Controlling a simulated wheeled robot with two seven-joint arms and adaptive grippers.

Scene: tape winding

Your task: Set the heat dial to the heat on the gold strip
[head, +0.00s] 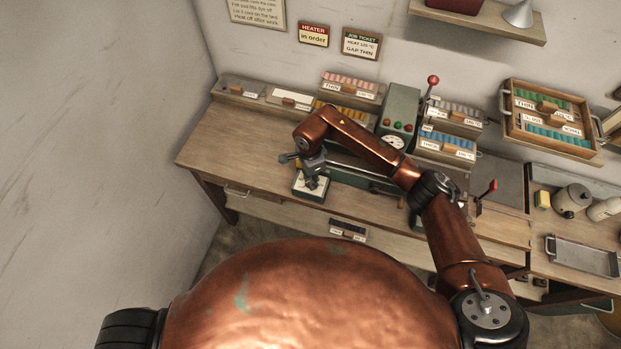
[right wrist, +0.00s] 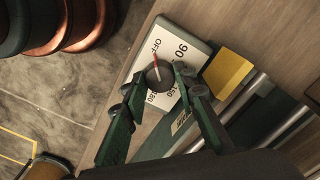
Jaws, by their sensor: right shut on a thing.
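The heat dial is a dark round knob (right wrist: 160,77) with a red pointer, on a white plate (right wrist: 183,47) marked OFF, 90 and further numbers, partly covered. The pointer is toward OFF. My right gripper (right wrist: 153,84) is shut on the knob, with its green fingers on either side. In the head view, my right gripper (head: 312,184) reaches down over the dial plate (head: 302,191) at the bench machine's left front. A yellow patch (right wrist: 228,72) lies beside the plate; I cannot tell whether it is the gold strip. My left gripper is out of view.
Racks of coloured strips, including yellow ones (head: 326,111), stand at the back of the bench (head: 232,150). A job ticket (head: 361,44) and heater sign (head: 314,35) hang on the wall. The bench's left end is clear.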

